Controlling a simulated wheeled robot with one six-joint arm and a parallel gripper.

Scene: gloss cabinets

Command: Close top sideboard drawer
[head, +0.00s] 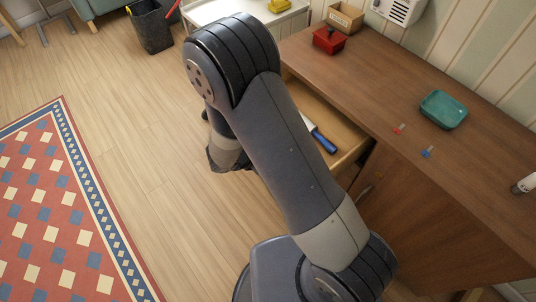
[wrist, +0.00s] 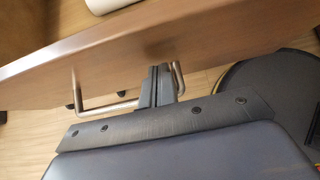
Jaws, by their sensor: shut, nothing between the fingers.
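The top drawer (head: 340,130) of the brown wooden sideboard (head: 385,82) stands open in the head view. A blue-handled item (head: 323,142) lies inside it. My arm hides most of the drawer and its front there. In the wrist view, the wooden drawer front (wrist: 115,60) runs across the picture with a metal bar handle (wrist: 105,107). My gripper (wrist: 158,72) is shut and empty. Its fingertips are close to the drawer front, and overlap the handle near its right end. I cannot tell whether they touch.
On the sideboard top are a red box (head: 329,40), a teal dish (head: 443,109), a cardboard box (head: 345,17) and small red and blue pieces. A dark bin (head: 152,27) and a white table (head: 205,12) stand behind. Wood floor and a patterned rug (head: 70,220) lie left, clear.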

